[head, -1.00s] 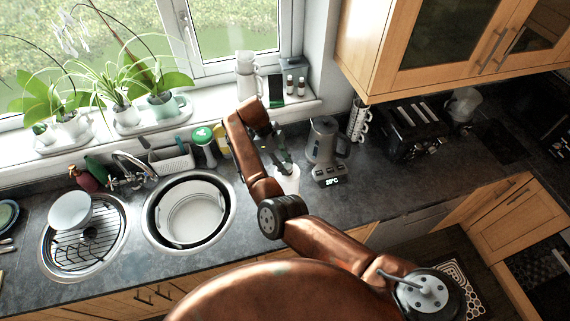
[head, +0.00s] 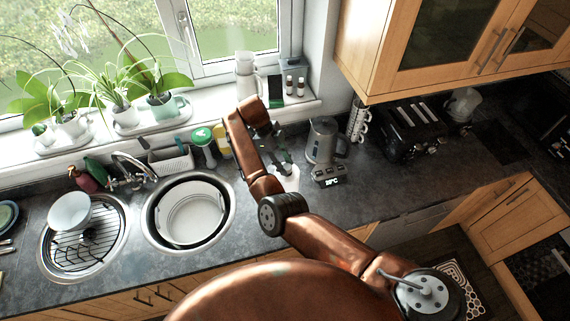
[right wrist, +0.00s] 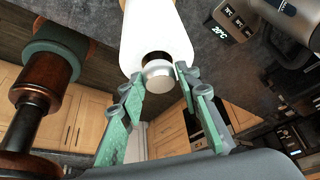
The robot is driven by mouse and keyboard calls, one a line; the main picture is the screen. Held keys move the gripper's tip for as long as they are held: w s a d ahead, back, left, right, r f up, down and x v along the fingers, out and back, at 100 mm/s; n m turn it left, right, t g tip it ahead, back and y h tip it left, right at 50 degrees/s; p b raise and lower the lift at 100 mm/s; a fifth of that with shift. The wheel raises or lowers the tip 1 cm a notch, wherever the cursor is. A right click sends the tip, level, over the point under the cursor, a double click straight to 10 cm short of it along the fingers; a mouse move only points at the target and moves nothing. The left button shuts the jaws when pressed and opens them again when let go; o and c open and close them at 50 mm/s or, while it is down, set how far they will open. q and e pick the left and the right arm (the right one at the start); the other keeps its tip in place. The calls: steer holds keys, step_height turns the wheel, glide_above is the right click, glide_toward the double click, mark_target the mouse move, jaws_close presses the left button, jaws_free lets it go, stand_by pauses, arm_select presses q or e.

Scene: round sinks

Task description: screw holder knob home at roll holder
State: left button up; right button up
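The roll holder carries a white paper roll (head: 287,181), standing on the dark counter left of the kettle. In the right wrist view the roll (right wrist: 155,35) shows from its knob end. In the head view the right gripper (head: 283,155) is above the roll, and the knob is hidden. My left gripper is not in view.
A kettle (head: 324,140) with a lit display base stands close right of the roll. Green-topped and yellow containers (head: 203,142) stand to its left, by the round sink (head: 223,229). A mug tree (head: 358,122) and toaster (head: 410,130) are farther right. Counter in front is partly clear.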

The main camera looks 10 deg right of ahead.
steer(key=shift+o, duration=0.2)
steer(key=v, duration=0.7)
stand_by(0.4)
steer(key=shift+s+d+f, duration=0.1)
steer(key=shift+f, duration=0.05)
stand_by(0.3)
